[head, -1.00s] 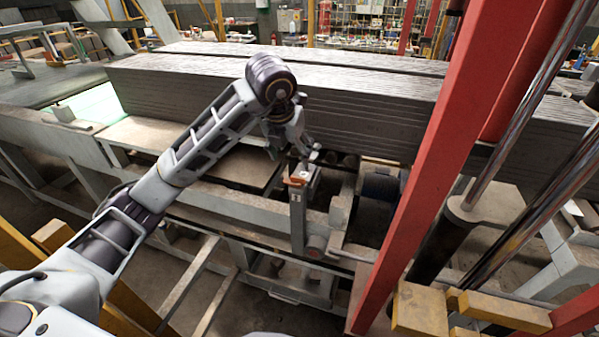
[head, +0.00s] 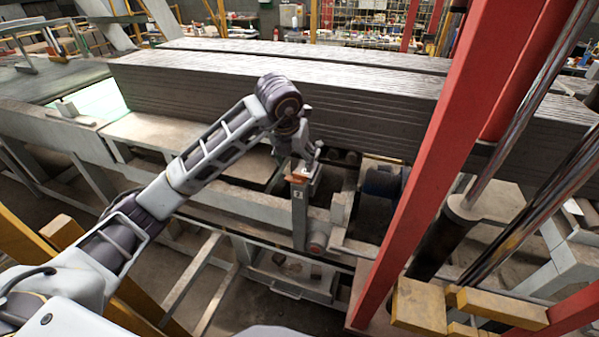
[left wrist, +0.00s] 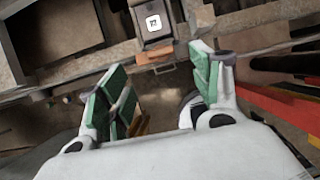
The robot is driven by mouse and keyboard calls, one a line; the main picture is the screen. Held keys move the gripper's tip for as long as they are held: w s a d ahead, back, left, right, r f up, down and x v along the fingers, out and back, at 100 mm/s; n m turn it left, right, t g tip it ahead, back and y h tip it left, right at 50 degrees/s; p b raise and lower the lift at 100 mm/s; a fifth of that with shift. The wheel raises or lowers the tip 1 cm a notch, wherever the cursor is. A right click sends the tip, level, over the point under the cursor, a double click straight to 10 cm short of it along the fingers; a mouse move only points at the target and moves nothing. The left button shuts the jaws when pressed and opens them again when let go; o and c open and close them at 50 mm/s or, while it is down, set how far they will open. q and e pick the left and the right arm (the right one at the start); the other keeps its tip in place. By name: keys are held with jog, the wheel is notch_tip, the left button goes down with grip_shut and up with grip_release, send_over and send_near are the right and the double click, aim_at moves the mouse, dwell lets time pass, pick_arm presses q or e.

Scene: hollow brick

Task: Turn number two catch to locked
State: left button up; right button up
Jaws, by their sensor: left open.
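A grey upright post (head: 299,222) stands at the front of the machine, with a small label on its front. A copper-orange catch piece (head: 298,179) sits at its top. In the left wrist view the catch piece (left wrist: 155,55) is a flat orange bar below a grey block (left wrist: 152,20) with a square black-and-white marker. My left gripper (head: 309,166) is at the post top and partly covers it. In the left wrist view its green-padded fingers (left wrist: 158,72) are spread apart and empty, with the orange bar ahead between their tips. I cannot tell whether they touch it. My right gripper is not in view.
A long stack of grey slabs (head: 250,85) lies behind the post. A red upright beam (head: 425,160) and shiny cylinders stand to the right. Yellow blocks (head: 420,307) are at lower right. A dark motor-like cylinder (head: 382,183) sits right of the post.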

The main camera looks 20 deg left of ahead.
aim_at(300, 174)
pick_arm(q)
jog(key=p+x, duration=0.1)
jog(key=x, duration=0.6)
jog(key=shift+f+p, duration=0.2)
jog(key=shift+p, duration=0.15)
jog(key=shift+x, duration=0.9)
jog(key=c, duration=1)
